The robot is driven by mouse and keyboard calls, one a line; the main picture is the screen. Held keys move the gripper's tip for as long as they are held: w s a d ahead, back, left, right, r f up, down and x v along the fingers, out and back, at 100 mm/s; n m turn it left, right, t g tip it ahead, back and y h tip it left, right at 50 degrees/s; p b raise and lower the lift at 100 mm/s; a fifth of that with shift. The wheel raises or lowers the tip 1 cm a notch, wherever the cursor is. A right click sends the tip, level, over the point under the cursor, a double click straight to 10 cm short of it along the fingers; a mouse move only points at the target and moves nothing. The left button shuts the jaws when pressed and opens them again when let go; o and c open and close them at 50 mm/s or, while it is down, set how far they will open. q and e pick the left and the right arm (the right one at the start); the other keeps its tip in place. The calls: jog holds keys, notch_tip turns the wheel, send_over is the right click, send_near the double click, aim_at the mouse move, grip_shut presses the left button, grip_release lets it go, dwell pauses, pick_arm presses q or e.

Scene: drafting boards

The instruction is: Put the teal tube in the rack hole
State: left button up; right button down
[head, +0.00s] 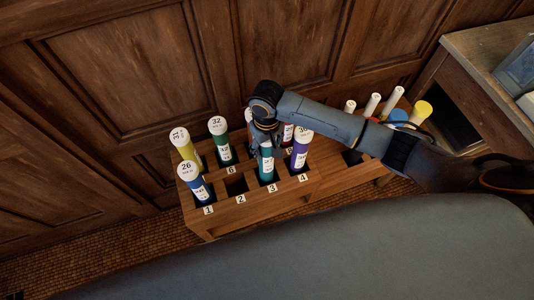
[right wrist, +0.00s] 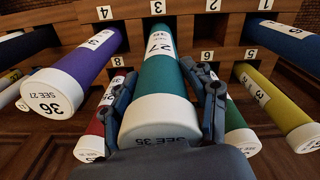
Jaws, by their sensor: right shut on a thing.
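The teal tube (head: 266,163) has a white cap and a label reading 27 in the right wrist view (right wrist: 158,72). It stands at the front-row hole marked 3 of the wooden rack (head: 245,212), its lower end reaching into that opening. My right gripper (head: 265,141) is shut around the tube near its capped end, one finger on each side in the right wrist view (right wrist: 163,88). How deep the tube sits is hidden. The hole marked 2 (head: 236,186) is empty. My left gripper is not in view.
A blue tube (head: 197,187) stands at hole 1 and a purple tube (head: 300,152) at hole 4, close beside the teal one. Yellow (head: 188,149), green (head: 222,146) and red (head: 288,134) tubes stand behind. Another wooden rack with several tubes is at the right, partly behind my arm.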

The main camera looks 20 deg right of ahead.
jog(key=shift+f, duration=2.45)
jog(key=shift+c, duration=2)
grip_release()
notch_tip(320, 180, up, 12)
jog(key=shift+r, duration=0.15)
